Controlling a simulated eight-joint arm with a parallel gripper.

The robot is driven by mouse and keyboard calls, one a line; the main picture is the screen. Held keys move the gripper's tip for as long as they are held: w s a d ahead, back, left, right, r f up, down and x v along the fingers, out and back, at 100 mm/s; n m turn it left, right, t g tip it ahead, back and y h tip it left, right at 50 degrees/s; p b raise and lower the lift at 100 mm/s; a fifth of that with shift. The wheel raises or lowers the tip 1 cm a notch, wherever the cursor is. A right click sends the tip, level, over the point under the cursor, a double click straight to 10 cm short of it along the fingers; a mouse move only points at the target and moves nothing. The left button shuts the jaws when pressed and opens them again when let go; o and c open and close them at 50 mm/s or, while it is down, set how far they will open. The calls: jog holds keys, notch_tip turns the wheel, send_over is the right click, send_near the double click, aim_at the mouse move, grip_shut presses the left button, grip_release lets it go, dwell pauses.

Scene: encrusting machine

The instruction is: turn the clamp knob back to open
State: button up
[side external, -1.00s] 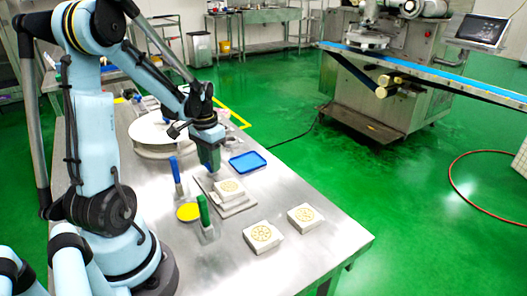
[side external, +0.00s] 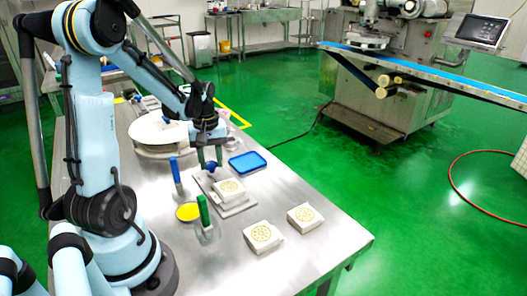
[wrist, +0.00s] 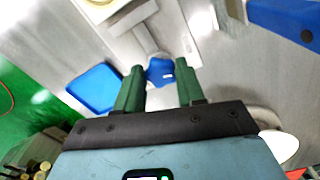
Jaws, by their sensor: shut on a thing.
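The clamp knob is blue and lobed, with a white mark, in the wrist view (wrist: 158,72). It sits between the two green fingers of my gripper (wrist: 160,66), which is shut on it. In the side view the knob (side external: 211,168) shows as a small blue spot under my gripper (side external: 211,158), largely hidden by the fingers. The clamp's grey base plate (side external: 238,208) lies flat on the table, with a white mould block (side external: 228,191) on it in front of the knob. The far side of the knob is hidden.
A blue tray (side external: 248,162) lies right of the clamp. A blue-handled tool (side external: 175,172), a green-handled tool (side external: 203,208) and a yellow disc (side external: 188,212) are close on the left. Two patterned blocks (side external: 263,237) (side external: 304,216) stand nearer the front. A white turntable (side external: 157,136) stands behind.

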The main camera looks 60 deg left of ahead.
aim_at(212, 164)
jog(key=shift+n, duration=1.8)
jog(key=o, duration=1)
jog(key=shift+o, duration=0.2)
notch_tip(212, 164, up, 12)
